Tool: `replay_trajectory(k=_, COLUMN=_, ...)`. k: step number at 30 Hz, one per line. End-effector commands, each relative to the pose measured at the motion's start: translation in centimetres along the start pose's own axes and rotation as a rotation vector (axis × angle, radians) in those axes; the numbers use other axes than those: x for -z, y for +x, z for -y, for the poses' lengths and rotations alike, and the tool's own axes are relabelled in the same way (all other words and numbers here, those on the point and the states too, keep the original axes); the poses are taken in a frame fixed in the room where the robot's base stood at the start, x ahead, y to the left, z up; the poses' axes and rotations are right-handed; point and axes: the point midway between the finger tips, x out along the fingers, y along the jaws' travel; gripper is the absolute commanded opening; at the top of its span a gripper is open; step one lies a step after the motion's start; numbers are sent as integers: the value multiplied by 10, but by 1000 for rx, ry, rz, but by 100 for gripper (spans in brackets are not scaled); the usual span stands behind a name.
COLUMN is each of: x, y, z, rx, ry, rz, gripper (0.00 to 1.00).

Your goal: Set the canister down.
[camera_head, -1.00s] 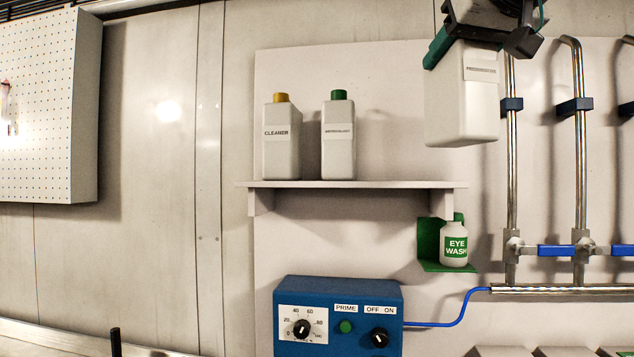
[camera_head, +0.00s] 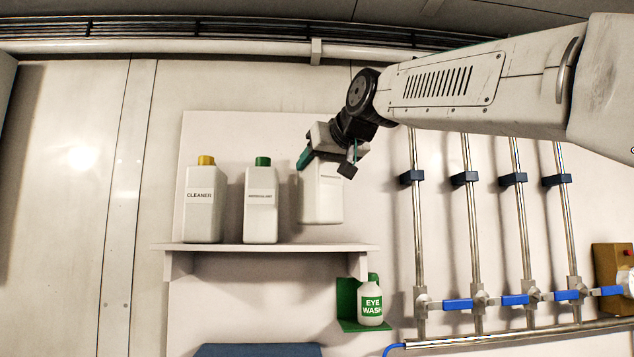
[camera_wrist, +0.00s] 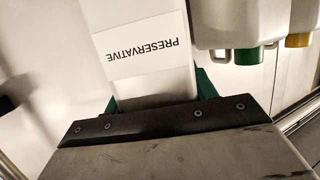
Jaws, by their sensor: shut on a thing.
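My gripper (camera_head: 322,152) is shut on the top of a white canister (camera_head: 321,200) and holds it nearly upright. In the wrist view the canister (camera_wrist: 155,85) has a label reading PRESERVATIVE and sits against the dark jaw plate (camera_wrist: 170,120); green shows at both sides of it. In the head view the canister hangs over the right part of the white wall shelf (camera_head: 265,248). Its bottom looks a little higher than the shelf top, with a gap below it. The gripper hides its cap.
A yellow-capped CLEANER canister (camera_head: 205,205) and a green-capped canister (camera_head: 261,208) stand on the shelf, left of the held one. The eye wash bottle (camera_head: 370,303) hangs below the shelf's right end. Steel pipes (camera_head: 417,240) with blue-handled valves run at the right.

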Motion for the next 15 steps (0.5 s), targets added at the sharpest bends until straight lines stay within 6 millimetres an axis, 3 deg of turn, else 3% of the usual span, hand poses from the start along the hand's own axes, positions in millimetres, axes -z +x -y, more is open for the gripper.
replay_trajectory(k=5, x=2, y=12, z=-4, rx=0, ry=0, rz=-4, gripper=0)
replay_trajectory(k=9, x=-19, y=16, z=-2, rx=1, ry=0, rz=-2, gripper=0)
replay_trajectory(k=15, x=-30, y=19, z=-2, rx=1, ry=0, rz=-5, gripper=0)
